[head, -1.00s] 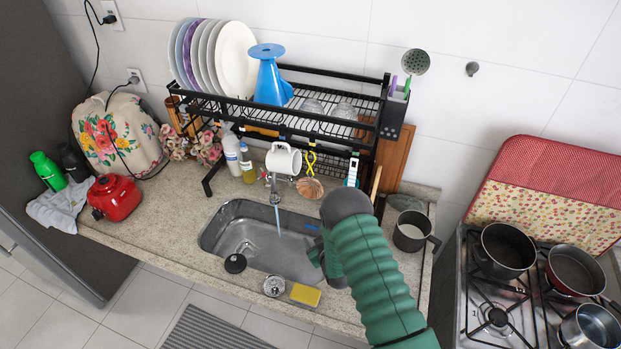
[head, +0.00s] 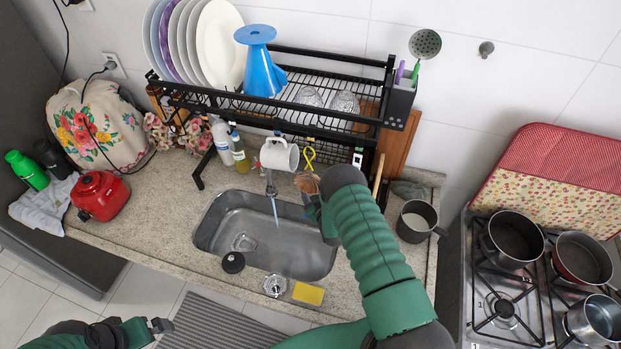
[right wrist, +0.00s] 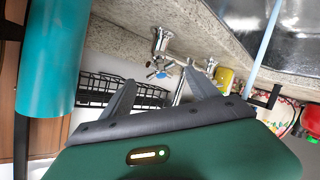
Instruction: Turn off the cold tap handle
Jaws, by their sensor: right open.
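The chrome tap (head: 270,187) stands behind the sink, and a water stream (head: 275,211) falls from it. In the right wrist view the stream (right wrist: 263,45) also shows. There the cold tap handle (right wrist: 160,74), a small chrome cross handle with a blue mark, appears between my fingertips; contact cannot be told. My right gripper (right wrist: 160,79) is open and empty. In the head view it (head: 313,208) is right of the tap, partly hidden by my arm. My left gripper (head: 160,325) is low at the left, in front of the counter, its opening unclear.
The steel sink (head: 207,225) lies below. A black dish rack (head: 300,120) with plates and a blue funnel stands over the tap; a white mug (head: 279,154) hangs close above it. A grey pot (head: 416,220) is to the right. A yellow sponge (head: 307,294) lies in front.

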